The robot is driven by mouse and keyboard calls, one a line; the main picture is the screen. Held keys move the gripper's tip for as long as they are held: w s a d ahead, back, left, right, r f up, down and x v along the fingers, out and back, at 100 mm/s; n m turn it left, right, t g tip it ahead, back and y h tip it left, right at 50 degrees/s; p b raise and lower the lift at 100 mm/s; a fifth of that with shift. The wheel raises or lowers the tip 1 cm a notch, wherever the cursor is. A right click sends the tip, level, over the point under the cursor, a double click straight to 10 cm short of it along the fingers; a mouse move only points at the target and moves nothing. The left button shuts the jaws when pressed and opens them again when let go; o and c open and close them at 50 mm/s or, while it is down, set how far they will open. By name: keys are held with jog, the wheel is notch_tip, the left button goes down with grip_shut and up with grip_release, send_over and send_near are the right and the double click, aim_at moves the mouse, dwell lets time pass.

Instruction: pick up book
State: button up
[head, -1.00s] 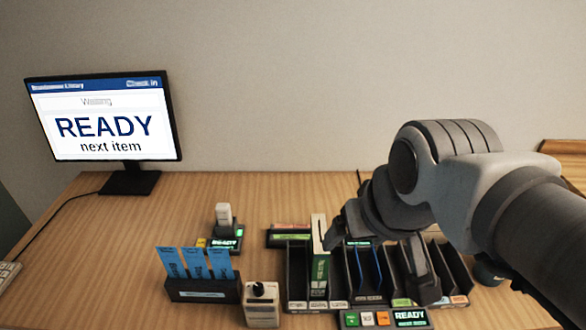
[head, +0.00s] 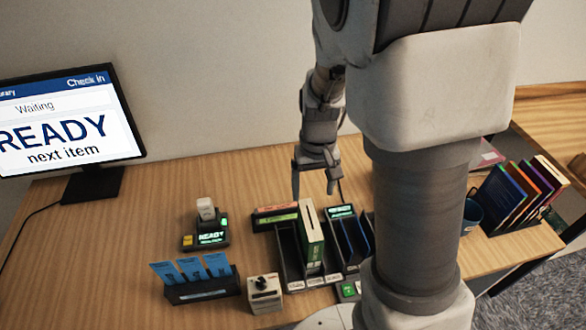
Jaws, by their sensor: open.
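A green book with pale page edges (head: 311,238) stands upright in a slot of the black sorter (head: 290,262). Several coloured books (head: 518,192) lean in a dark rack at the right of the desk. I cannot tell which one the task means. My gripper (head: 314,190) points down, its two fingers spread with nothing between them. In the picture it shows just above the green book, apart from it. My arm hides the right part of the sorter.
A monitor (head: 62,122) reading "READY next item" stands at the left. A small device with a green display (head: 208,235), a holder with blue cards (head: 200,288) and a pale box with a knob (head: 264,292) stand left of the sorter. A dark mug (head: 471,215) is beside the rack.

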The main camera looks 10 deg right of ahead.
aim_at(310, 230)
notch_tip(310, 230, down, 18)
jog(key=shift+r+b, duration=0.1)
jog(key=shift+b, duration=0.75)
grip_shut()
dwell(0.3)
